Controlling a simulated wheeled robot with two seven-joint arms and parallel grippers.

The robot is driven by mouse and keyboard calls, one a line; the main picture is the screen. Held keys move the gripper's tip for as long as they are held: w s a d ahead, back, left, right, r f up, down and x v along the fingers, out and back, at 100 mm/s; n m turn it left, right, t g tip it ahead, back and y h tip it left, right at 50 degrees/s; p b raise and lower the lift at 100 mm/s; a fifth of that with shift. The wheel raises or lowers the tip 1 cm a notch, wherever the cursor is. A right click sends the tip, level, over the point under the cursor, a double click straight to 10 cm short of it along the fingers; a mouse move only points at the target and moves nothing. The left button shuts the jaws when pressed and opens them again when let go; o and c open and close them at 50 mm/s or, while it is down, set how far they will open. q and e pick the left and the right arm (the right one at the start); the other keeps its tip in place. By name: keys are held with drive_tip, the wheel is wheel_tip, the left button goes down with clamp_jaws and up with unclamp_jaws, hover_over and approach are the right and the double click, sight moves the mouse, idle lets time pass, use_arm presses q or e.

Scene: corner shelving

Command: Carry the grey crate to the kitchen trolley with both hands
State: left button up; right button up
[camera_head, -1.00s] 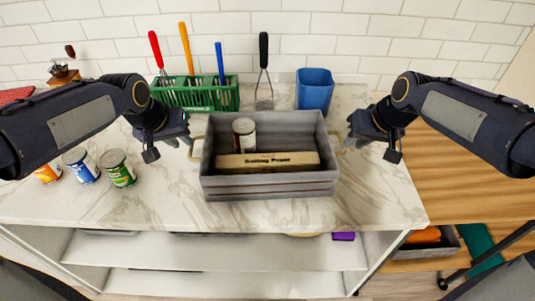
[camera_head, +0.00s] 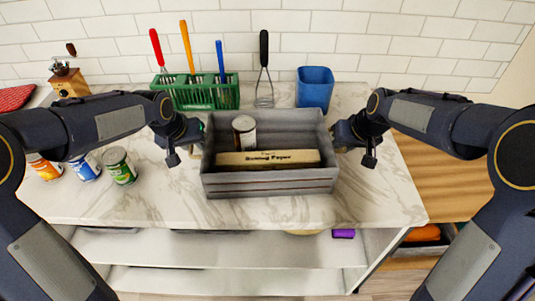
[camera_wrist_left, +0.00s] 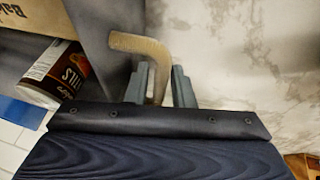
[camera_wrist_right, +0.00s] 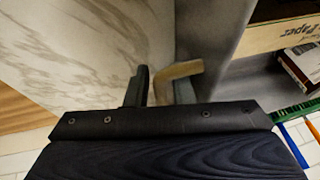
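The grey crate (camera_head: 270,187) stands on the marble-look counter, holding a can (camera_head: 244,131) and a long wooden box (camera_head: 268,159). My left gripper (camera_head: 198,134) is at the crate's left end. In the left wrist view its open fingers (camera_wrist_left: 160,86) are either side of a tan handle (camera_wrist_left: 146,48). My right gripper (camera_head: 338,134) is at the right end. In the right wrist view its open fingers (camera_wrist_right: 160,90) straddle the other handle (camera_wrist_right: 178,70). I cannot make out the kitchen trolley for certain.
A green rack (camera_head: 195,95) with utensils and a blue cup (camera_head: 314,88) stand behind the crate. Several cans, including a green one (camera_head: 119,166), stand left near my left arm. A wooden surface (camera_head: 440,180) lies right of the counter. The counter's front strip (camera_head: 270,214) is clear.

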use_arm(q)
drive_tip(key=shift+w+d+f, duration=0.1)
drive_tip(key=shift+w+f, duration=0.1)
drive_tip(key=shift+f, duration=0.25)
use_arm(e)
drive_tip(key=shift+w+a+f, duration=0.1)
drive_tip(key=shift+w+f, duration=0.1)
drive_tip(key=shift+f, duration=0.25)
use_arm(q)
clamp_jaws()
use_arm(e)
clamp_jaws()
use_arm(q)
drive_tip(key=shift+r, duration=0.1)
use_arm(e)
drive_tip(key=shift+r, duration=0.1)
